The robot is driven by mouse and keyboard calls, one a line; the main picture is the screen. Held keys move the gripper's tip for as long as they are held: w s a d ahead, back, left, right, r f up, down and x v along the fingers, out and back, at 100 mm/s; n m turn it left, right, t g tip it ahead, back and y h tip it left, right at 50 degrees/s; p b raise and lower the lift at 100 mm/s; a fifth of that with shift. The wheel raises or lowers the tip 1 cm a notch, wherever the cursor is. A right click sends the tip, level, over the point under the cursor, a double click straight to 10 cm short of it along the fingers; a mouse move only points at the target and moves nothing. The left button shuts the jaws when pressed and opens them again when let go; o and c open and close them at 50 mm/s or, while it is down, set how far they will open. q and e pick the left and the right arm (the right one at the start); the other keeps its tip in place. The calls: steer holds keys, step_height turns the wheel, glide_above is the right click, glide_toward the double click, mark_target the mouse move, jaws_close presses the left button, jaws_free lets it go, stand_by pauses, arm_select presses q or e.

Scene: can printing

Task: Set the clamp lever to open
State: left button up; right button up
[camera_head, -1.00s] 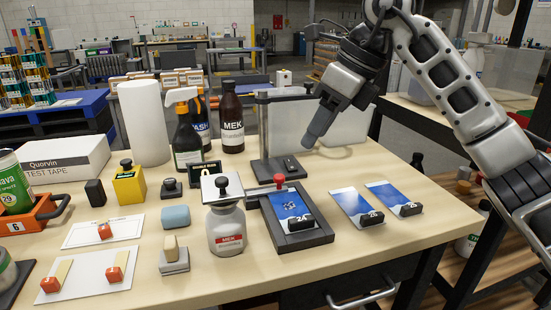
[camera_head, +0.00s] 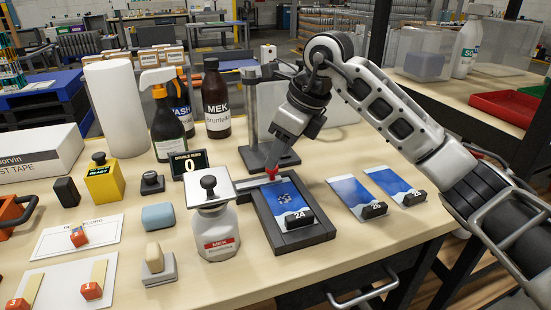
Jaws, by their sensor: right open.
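The clamp lever's red knob (camera_head: 270,174) sits at the back left of a dark frame (camera_head: 262,212) on the table. A blue printed sheet (camera_head: 283,198) lies in the frame, with a black block marked 24 (camera_head: 299,220) at its front. My right gripper (camera_head: 276,162) points down at the knob, its fingertips at or just above it. The jaws are open. They partly overlap the lever, so I cannot tell whether they touch it or straddle it. My left gripper is not in view.
A white MEK jar (camera_head: 214,230) with a plate and black knob on top stands close left of the frame. A dark stand (camera_head: 252,155) rises behind. Two blue sheets (camera_head: 352,195) (camera_head: 391,183) lie to the right. A black counter reading 0 (camera_head: 189,166) stands behind the jar.

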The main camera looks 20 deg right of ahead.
steer(key=shift+x, duration=1.6)
jaws_close()
steer(key=shift+w+r, duration=0.1)
